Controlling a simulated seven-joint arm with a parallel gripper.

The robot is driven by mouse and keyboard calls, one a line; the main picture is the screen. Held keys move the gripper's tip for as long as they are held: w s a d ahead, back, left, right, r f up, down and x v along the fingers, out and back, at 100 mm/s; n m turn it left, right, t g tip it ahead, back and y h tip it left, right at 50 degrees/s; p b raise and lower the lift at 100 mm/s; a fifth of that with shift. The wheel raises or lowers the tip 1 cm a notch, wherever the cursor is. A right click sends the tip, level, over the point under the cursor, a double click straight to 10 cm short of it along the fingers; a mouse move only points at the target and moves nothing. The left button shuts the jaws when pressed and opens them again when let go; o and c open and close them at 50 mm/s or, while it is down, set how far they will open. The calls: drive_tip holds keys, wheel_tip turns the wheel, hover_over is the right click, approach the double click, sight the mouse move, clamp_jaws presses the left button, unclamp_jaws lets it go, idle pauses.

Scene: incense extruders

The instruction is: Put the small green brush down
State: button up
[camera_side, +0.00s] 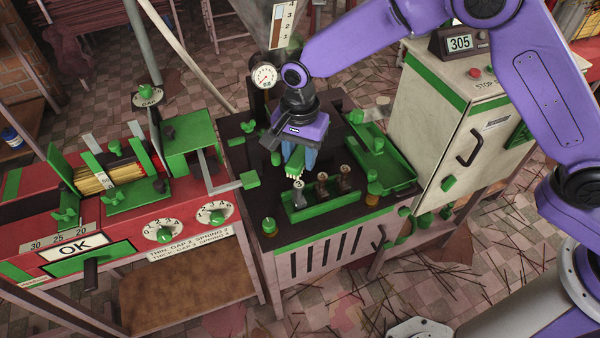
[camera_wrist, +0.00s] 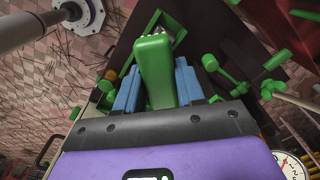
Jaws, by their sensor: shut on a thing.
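The small green brush (camera_side: 294,160) is held between the blue fingers of my gripper (camera_side: 298,156), with its pale bristles pointing down toward the front. In the wrist view, the green brush (camera_wrist: 155,72) stands between the two blue fingers of my gripper (camera_wrist: 157,85), with its bristle end at the far side. In the side view, the brush is above the dark worktop, just behind the green rack. I cannot tell whether it touches the worktop.
A green rack (camera_side: 322,205) with several small numbered pieces stands just in front of the brush. A green tray (camera_side: 388,165) lies to the right. The red machine (camera_side: 120,220) stands to the left, and the cream cabinet (camera_side: 440,130) to the right.

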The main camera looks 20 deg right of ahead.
drive_tip(key=r, duration=0.3)
drive_tip(key=d+r, duration=0.1)
drive_tip(key=r, duration=0.1)
drive_tip(key=shift+w+r, duration=0.1)
drive_tip(key=shift+w, duration=0.05)
drive_tip(key=w+d+n, duration=0.3)
drive_tip(key=d+n, duration=0.1)
drive_tip(key=d, duration=0.9)
drive_tip(key=n, duration=0.5)
hover_over(387, 173)
wheel_tip(387, 173, down, 12)
drive_tip(key=f, duration=0.1)
drive_tip(key=shift+f, duration=4.95)
drive_tip(key=shift+f, duration=0.1)
drive_tip(key=o, duration=1)
